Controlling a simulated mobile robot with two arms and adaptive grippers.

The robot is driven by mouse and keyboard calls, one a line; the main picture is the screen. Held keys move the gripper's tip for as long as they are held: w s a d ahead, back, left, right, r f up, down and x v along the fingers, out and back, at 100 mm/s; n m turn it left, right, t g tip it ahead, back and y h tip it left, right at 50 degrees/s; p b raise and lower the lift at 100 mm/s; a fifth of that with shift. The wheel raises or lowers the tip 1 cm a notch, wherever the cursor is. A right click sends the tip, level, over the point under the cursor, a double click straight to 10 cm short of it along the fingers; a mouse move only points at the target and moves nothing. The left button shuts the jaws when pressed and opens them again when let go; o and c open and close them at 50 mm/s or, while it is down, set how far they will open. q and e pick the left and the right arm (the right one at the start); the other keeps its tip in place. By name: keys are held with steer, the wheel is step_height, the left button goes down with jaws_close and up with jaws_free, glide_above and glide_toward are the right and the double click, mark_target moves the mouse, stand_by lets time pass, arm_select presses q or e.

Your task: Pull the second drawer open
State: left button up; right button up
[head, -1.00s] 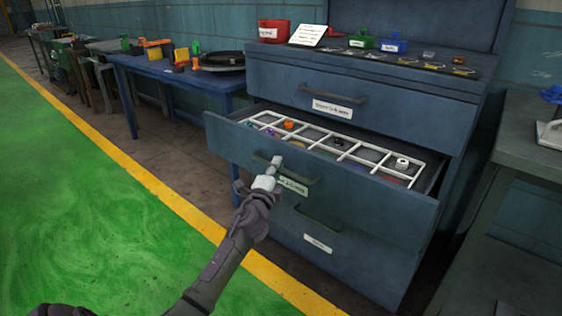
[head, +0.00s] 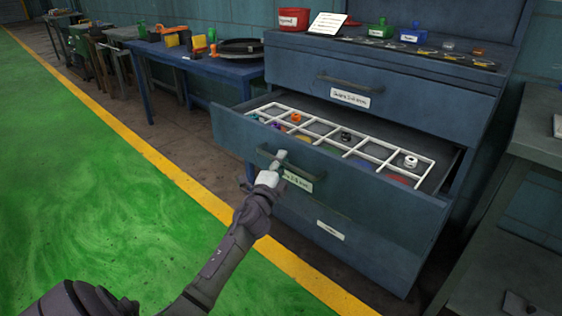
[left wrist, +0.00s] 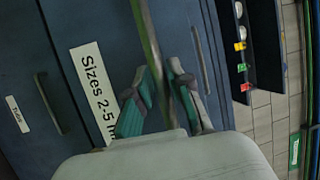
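The second drawer (head: 330,175) of the blue cabinet stands well out, below a shut top drawer (head: 375,98). Its white divider grid (head: 375,150) and several small coloured parts show inside. My left gripper (head: 276,168) is at its handle (head: 318,178), near the handle's left part. In the left wrist view, the handle bar (left wrist: 150,35) runs between the two teal-padded fingers (left wrist: 160,88), which are shut on it. The drawer's "Sizes 2-5" label (left wrist: 92,88) is beside the fingers. My right gripper is not in view.
A lower drawer (head: 345,240) is shut below. A blue table (head: 190,62) stands left of the cabinet and a grey bench (head: 535,140) to the right. Bins and small parts lie on the cabinet top. The green floor (head: 90,180) in front is clear.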

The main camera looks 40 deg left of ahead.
arm_select(q)
steer(key=shift+o, duration=1)
steer(key=v, duration=1.2)
